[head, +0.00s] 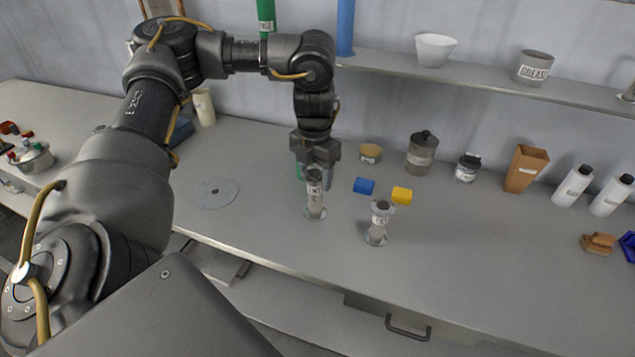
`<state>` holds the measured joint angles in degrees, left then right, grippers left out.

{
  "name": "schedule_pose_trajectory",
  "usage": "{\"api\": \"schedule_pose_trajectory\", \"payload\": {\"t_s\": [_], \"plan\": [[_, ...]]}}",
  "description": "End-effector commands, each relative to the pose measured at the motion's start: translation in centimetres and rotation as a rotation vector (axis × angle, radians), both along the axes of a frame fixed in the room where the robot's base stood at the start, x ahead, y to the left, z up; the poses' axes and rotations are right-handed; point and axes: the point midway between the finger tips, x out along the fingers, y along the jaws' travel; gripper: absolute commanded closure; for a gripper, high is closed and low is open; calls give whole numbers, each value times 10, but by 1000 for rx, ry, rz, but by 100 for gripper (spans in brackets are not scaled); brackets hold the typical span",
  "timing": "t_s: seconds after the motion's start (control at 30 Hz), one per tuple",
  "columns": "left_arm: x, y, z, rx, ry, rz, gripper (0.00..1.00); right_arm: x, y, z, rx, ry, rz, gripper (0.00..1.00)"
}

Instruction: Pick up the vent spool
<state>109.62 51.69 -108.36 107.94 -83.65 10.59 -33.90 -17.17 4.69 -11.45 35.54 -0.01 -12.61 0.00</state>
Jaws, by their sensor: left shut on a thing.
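My left gripper (314,168) points straight down over the bench and is shut on the upper part of a grey flanged spool (315,198). That spool is upright, with a small white label partly covered by the fingers. Whether its bottom flange touches the bench is hard to tell. A second, similar grey spool (378,224) stands on the bench to the right, with a white label. Both labels are too small to read surely, so I cannot tell which one is the vent spool. My right gripper is out of view.
A blue block (364,186) and a yellow block (402,195) lie behind the second spool. A flat grey disc (215,194) lies to the left. Jars and white bottles (572,187) stand at the back right. A shelf (480,80) runs above. The front middle-right bench is clear.

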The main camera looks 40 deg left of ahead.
Motion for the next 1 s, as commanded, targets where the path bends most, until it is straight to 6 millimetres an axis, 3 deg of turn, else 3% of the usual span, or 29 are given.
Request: {"api": "schedule_pose_trajectory", "payload": {"t_s": [0.1,0.3,0.5,1.0], "plan": [[-21,-10,29,3,-7,-5,93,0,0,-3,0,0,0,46],[-64,-31,45,2,-3,-4,93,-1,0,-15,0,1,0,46],[-89,-44,59,0,-2,-1,93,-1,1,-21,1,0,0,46],[-99,-49,65,0,0,2,93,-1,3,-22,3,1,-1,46]]}}
